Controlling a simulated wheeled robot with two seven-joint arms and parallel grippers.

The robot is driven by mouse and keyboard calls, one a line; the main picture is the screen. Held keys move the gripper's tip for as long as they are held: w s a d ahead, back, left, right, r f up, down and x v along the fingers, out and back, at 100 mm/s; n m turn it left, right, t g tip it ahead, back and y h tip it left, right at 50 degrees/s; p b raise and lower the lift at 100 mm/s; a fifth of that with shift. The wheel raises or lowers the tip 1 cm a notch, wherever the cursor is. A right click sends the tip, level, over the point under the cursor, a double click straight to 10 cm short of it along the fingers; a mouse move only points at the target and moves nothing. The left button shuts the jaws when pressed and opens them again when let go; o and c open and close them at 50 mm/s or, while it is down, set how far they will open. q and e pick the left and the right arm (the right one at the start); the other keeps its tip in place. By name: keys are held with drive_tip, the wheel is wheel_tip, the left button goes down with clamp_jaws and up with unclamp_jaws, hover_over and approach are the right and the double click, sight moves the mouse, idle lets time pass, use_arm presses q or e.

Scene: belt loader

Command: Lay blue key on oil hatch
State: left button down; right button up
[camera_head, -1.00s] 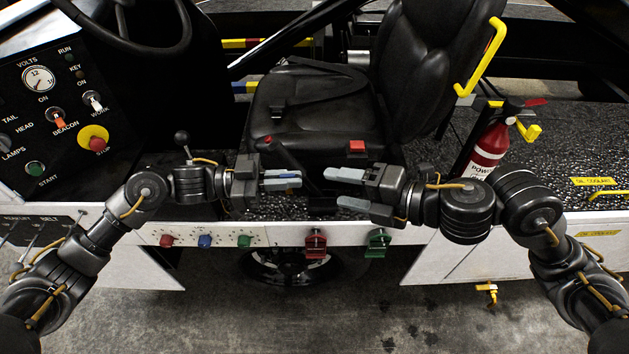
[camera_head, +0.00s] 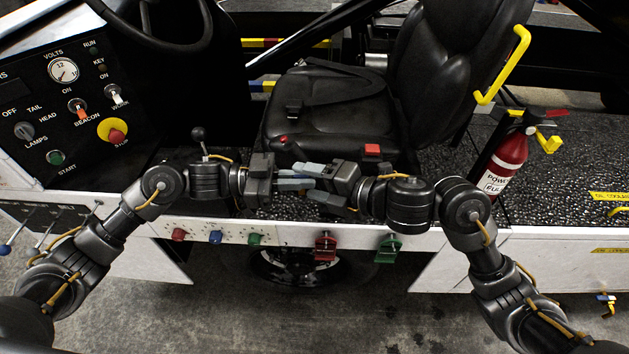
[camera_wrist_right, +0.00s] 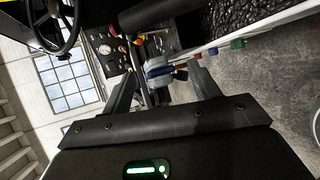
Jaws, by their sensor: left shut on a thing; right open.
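My left gripper (camera_head: 296,182) is shut on the blue key (camera_head: 291,187), in front of the seat. The key is mostly hidden by the fingers; a bit of blue shows between them, also in the right wrist view (camera_wrist_right: 160,72). My right gripper (camera_head: 309,183) is open, with its two fingers spread above and below the left fingertips. In the right wrist view the left fingertips lie between the right fingers (camera_wrist_right: 162,88). I cannot tell whether the right fingers touch the key. The oil hatch's yellow label (camera_head: 608,196) and yellow handle (camera_head: 619,210) are at the right edge of the deck.
A red fire extinguisher (camera_head: 506,163) and a yellow grab rail (camera_head: 508,62) stand right of the black seat (camera_head: 335,115). Coloured knobs (camera_head: 216,237) and red and green clamps (camera_head: 326,246) line the front panel below my grippers. The right deck is mostly clear.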

drive_tip(key=c, duration=1.1)
use_arm(q)
drive_tip(key=c, duration=1.8)
unclamp_jaws()
drive_tip(key=o, duration=0.3)
use_arm(e)
drive_tip(key=shift+c, duration=0.9)
